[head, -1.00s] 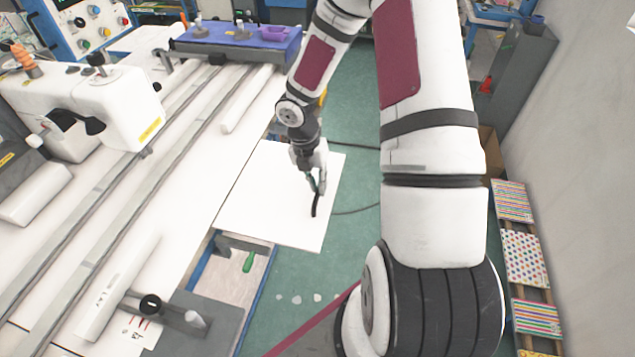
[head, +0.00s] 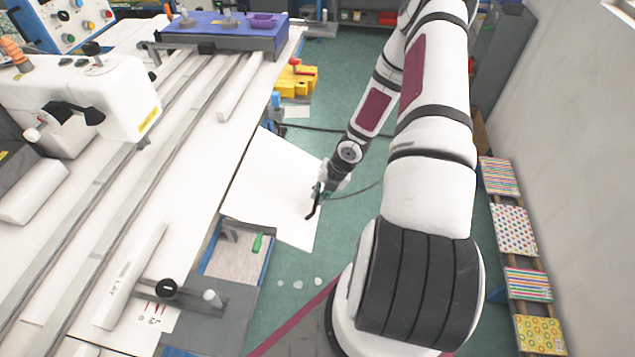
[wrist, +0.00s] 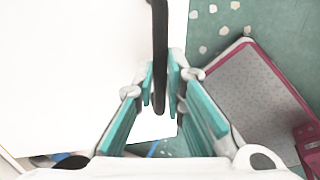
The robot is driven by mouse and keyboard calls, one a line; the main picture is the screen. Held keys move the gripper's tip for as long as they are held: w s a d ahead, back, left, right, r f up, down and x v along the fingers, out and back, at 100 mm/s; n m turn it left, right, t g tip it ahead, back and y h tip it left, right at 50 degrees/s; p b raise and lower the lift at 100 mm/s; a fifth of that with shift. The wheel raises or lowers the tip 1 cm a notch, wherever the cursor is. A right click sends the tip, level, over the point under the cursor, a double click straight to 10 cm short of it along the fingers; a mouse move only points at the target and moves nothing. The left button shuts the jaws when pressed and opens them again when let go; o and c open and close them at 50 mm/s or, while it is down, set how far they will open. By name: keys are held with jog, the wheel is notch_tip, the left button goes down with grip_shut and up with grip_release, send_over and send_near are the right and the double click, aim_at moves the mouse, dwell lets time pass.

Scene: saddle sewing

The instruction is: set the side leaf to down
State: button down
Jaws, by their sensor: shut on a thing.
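The side leaf (head: 270,185) is a white panel along the right edge of the long white table in the head view. Its outer side slopes down from the table edge, part way between level and hanging. It also fills the left of the wrist view (wrist: 70,70). A black curved handle (head: 311,210) is at its outer edge; it shows as a dark bar in the wrist view (wrist: 160,35). My gripper (head: 319,190) is shut on this handle, its teal fingers (wrist: 160,88) on either side of the bar. The leaf's underside is hidden.
A white sewing machine (head: 100,95) and long rails stand on the table (head: 190,215). A green-handled lever (head: 257,243) is below the leaf's near side. Yellow blocks (head: 300,78) lie beyond it. Patterned panels (head: 515,230) line the right wall. Green floor is open beside the leaf.

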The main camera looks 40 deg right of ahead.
jog(key=w+a+f+t+y+b, duration=0.3)
jog(key=w+a+f+t+b, duration=0.1)
jog(key=f, duration=0.5)
jog(key=w+a+f+t+y+b, duration=0.3)
jog(key=w+a+f+b, duration=0.3)
jog(key=w+f, duration=0.3)
jog(key=shift+w+a+t+b, duration=0.25)
jog(key=shift+t+b, duration=0.15)
jog(key=shift+b, duration=0.35)
jog(key=shift+w, duration=0.1)
jog(key=c, duration=1.8)
grip_release()
jog(key=shift+o, duration=0.7)
jog(key=shift+r, duration=0.1)
jog(key=v, duration=1.2)
